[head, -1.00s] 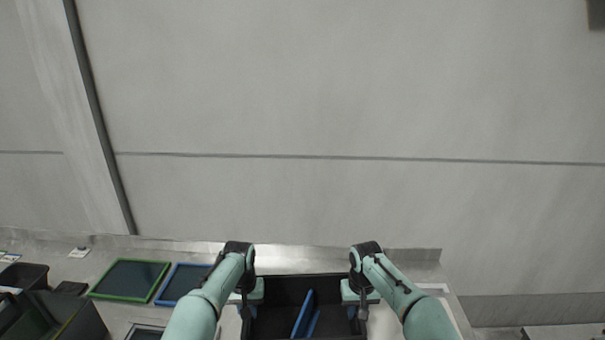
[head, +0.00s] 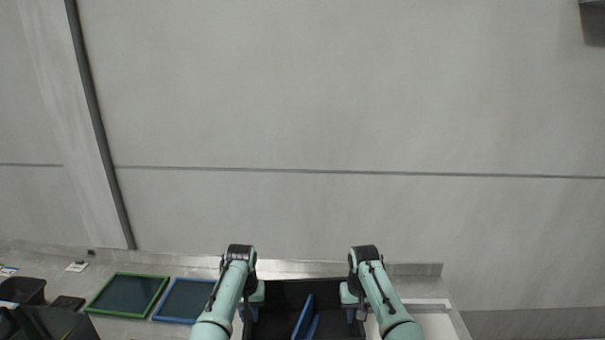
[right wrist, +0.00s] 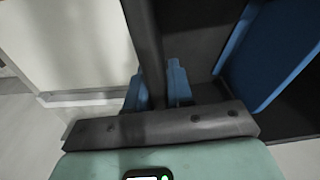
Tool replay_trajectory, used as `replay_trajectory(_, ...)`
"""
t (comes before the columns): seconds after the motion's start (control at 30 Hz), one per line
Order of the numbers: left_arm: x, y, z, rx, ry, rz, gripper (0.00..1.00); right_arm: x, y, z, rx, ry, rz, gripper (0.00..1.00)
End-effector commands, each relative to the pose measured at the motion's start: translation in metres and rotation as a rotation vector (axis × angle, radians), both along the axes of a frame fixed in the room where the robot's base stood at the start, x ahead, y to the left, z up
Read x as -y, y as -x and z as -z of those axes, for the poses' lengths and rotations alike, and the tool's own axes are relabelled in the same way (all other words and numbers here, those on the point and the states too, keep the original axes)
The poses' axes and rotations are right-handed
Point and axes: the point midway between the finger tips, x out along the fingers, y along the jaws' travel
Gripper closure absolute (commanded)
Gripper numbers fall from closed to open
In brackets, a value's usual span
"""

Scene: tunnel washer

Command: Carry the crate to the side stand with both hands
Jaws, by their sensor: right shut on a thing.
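The black crate (head: 285,294) is at the bottom middle of the head view, its near part cut off by the picture edge. My left gripper (head: 243,313) is at the crate's left wall, mirroring the right one. Its fingertips are largely hidden, but the crate hangs level between both hands and moves with them. I cannot make out the side stand.
A green-framed tray (head: 127,293) and a blue-framed tray (head: 184,300) lie on the grey worktop to the left. Dark bins (head: 22,290) stand at the far left. A large pale wall (head: 350,120) rises behind. A light surface with a raised edge (head: 426,304) lies right of the crate.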

Motion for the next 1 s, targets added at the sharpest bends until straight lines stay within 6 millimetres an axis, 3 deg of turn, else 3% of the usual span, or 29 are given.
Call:
replay_trajectory(0.47,-0.002,0.002,-0.010,0.003,-0.001,-0.002,1.00,0.001,0.002,-0.010,0.004,0.002,0.000,1.00)
replay_trajectory(0.77,-0.001,0.015,-0.027,0.003,0.000,-0.001,1.00,0.002,0.015,-0.027,0.003,0.001,0.001,1.00)
replay_trajectory(1.0,-0.001,0.033,-0.055,0.004,0.001,-0.001,1.00,0.001,0.033,-0.055,0.006,0.000,0.001,1.00)
